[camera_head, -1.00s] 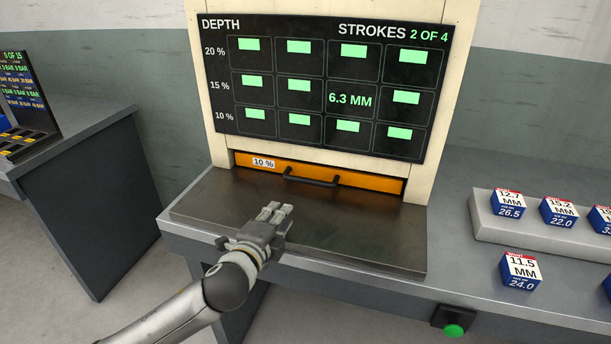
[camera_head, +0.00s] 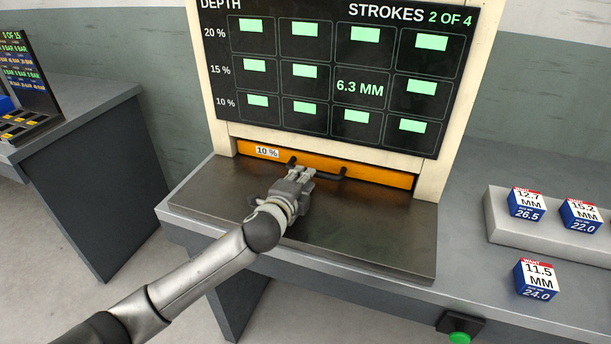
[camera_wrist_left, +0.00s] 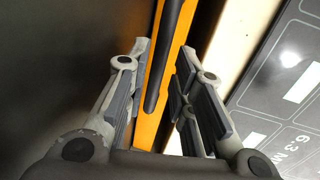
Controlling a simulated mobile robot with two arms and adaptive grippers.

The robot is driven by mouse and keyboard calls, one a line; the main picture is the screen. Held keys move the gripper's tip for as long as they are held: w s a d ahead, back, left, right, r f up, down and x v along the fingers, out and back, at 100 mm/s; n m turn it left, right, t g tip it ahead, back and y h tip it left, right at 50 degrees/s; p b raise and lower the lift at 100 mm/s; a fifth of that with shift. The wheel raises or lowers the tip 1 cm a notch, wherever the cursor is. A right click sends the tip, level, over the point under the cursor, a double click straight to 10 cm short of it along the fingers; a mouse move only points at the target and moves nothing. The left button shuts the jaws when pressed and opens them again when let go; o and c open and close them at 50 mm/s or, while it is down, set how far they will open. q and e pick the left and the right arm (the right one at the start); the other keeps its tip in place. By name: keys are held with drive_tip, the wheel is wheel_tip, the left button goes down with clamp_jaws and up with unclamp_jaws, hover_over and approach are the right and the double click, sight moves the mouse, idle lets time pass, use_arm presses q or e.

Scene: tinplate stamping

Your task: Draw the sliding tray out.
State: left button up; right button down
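The sliding tray has an orange front (camera_head: 375,175) with a "10 %" label and a black bar handle (camera_head: 330,174). It sits in the slot at the foot of the cream press frame and looks pushed in. My left gripper (camera_head: 302,173) is at the handle, its fingers pointing at the orange front. In the left wrist view the black handle (camera_wrist_left: 155,85) lies between the two open fingers of the left gripper (camera_wrist_left: 160,75), with a gap visible on the right side; contact on the left side cannot be told. My right gripper is not in view.
A dark metal plate (camera_head: 370,235) lies bare before the tray. The depth display (camera_head: 335,75) stands above. At right are labelled blue-white blocks (camera_head: 537,279), a grey riser (camera_head: 500,226) and a green button (camera_head: 459,338). Another bench (camera_head: 85,160) stands at left.

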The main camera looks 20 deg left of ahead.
use_arm(q)
drive_tip(key=shift+x, duration=1.2)
clamp_jaws()
